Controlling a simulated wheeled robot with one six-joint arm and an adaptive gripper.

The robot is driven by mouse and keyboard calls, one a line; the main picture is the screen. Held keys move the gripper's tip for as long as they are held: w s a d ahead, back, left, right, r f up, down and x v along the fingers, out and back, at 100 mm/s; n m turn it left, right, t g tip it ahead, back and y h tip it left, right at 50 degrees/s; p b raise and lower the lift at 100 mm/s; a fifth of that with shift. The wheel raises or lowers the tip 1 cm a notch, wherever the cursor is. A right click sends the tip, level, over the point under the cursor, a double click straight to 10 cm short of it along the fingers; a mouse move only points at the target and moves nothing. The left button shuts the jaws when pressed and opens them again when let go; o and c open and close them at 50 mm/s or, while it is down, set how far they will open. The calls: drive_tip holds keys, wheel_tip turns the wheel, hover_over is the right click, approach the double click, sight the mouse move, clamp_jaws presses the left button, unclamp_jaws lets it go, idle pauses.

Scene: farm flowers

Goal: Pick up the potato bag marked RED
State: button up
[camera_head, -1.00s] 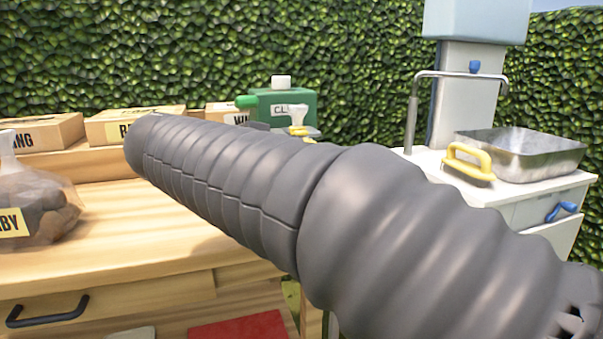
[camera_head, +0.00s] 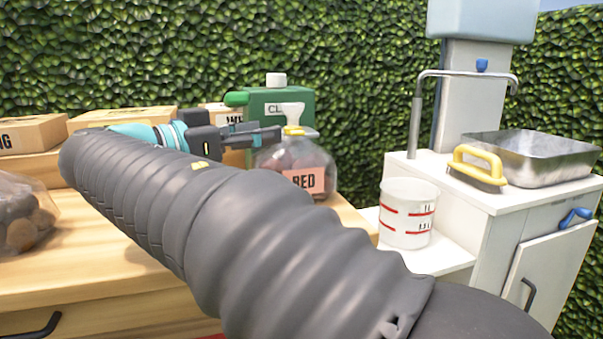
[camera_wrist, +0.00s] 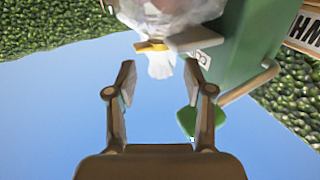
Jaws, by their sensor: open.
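The potato bag marked RED (camera_head: 290,158) is clear plastic with a pink label and a gathered, tied top. It stands upright on the wooden table, at the centre of the head view. My gripper (camera_head: 262,137) is at the bag's neck, coming from the left, partly hidden by my arm. In the wrist view the picture is upside down. The bag (camera_wrist: 165,14) shows at the top, its yellow tie and gathered top pointing down. My open gripper (camera_wrist: 160,75) has a finger on each side, with the bag's tuft between or just beyond the tips. Contact is not clear.
A green jug (camera_head: 285,103) stands right behind the bag and also shows in the wrist view (camera_wrist: 235,55). Another potato bag (camera_head: 22,212) is at the left. Wooden crates (camera_head: 122,116) line the back. A measuring cup (camera_head: 407,213) and metal basin (camera_head: 525,158) are at the right.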

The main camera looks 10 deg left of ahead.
sight(288, 127)
drive_tip(key=shift+x, duration=2.95)
clamp_jaws()
